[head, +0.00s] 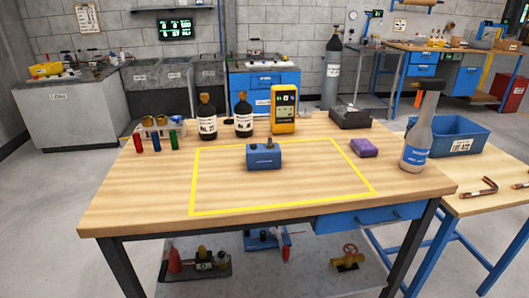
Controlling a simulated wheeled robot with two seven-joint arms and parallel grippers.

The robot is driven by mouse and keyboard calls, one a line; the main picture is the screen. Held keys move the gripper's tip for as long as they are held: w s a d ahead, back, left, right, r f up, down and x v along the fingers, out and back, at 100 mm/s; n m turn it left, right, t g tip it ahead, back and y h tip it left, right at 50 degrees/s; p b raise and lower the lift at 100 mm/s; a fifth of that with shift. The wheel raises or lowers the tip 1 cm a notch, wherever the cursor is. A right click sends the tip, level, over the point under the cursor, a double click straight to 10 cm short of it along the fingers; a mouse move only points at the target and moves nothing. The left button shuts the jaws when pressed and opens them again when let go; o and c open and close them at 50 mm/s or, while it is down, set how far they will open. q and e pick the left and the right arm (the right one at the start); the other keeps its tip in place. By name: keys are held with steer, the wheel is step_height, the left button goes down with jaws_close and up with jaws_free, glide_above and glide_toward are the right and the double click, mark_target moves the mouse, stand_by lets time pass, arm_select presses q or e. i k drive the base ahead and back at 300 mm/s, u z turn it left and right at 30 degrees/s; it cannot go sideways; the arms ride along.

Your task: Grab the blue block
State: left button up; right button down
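A blue block (264,157) with small dark knobs on top and a pale label on its front stands on the wooden table (120,205). It is inside the yellow outlined area (283,205), near the outline's far side. Nothing touches it or covers it from this view. Neither of my grippers shows in the head view.
Behind the block are two dark bottles (207,118) and a yellow meter (284,109). Red, blue and green tubes (155,141) stand left. A purple block (364,148) and a tall grey bottle (418,140) are right. The outlined area's front is clear.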

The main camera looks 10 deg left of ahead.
mark_target(266, 155)
steer(key=z, duration=1.2)
steer(key=i, duration=0.85)
steer(key=u, duration=1.95)
